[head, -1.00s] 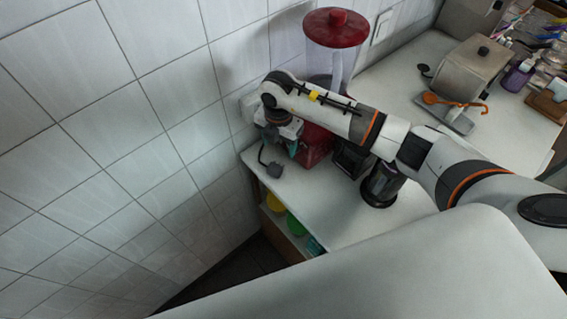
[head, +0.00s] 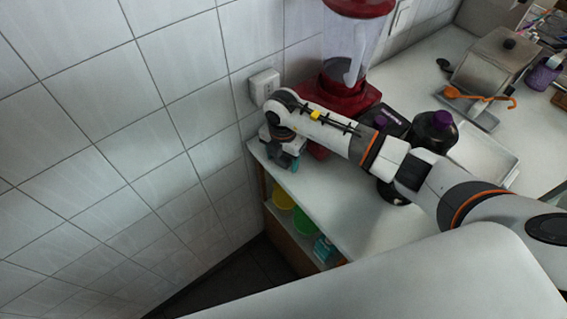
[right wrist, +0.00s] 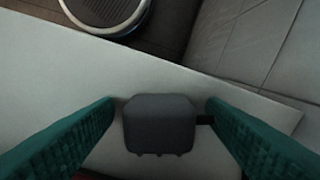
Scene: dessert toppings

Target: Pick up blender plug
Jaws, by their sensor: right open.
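The blender plug (right wrist: 158,124) is a dark grey block with short prongs, lying on the white counter in the right wrist view. My right gripper (right wrist: 160,112) is open, with a teal finger on each side of the plug. A gap shows at the left finger; the cord end of the plug comes close to the right finger. In the head view my right gripper (head: 287,160) points down at the counter's left end and hides the plug. The red blender (head: 345,90) stands behind my right arm. My left gripper is not in view.
A white wall socket (head: 264,86) is on the tiled wall beside the blender. Dark bottles (head: 435,131) with purple caps stand right of it, partly behind my arm.

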